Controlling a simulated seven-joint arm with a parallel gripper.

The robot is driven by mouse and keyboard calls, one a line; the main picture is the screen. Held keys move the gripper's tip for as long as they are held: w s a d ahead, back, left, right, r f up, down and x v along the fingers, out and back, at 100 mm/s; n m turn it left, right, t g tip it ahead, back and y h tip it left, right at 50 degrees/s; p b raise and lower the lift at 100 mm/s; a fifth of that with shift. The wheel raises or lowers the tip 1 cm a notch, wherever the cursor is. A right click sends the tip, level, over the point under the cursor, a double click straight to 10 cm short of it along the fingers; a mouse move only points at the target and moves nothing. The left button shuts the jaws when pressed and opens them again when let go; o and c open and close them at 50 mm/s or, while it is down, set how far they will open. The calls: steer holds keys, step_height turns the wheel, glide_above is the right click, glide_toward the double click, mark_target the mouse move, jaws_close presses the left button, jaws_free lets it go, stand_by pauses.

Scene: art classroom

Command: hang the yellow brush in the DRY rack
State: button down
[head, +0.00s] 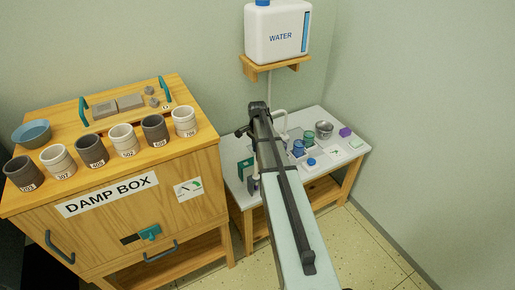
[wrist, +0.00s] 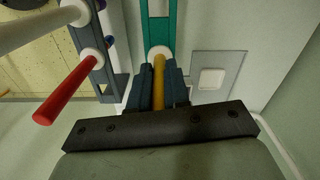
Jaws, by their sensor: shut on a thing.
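In the wrist view the yellow brush (wrist: 158,82) shows as a yellow handle between the fingers of my gripper (wrist: 159,90). The gripper is shut on it. A white collar (wrist: 160,53) sits at the handle's far end, in front of a teal-green frame (wrist: 145,20). I cannot tell whether the collar touches this frame. No DRY label is readable, so I cannot tell which frame is the DRY rack. In the head view my arm hides the brush and most of the gripper; a dark green panel (head: 245,168) stands at the table's left.
A red handle (wrist: 66,92) and a whitish handle (wrist: 38,28) stick out from a blue-grey frame (wrist: 104,75) left of my gripper. The white table (head: 345,135) holds cups and a purple block (head: 345,132). The DAMP BOX (head: 150,215) stands left.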

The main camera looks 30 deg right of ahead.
steer(key=shift+c, duration=2.3)
jaws_free()
steer(key=shift+r, duration=4)
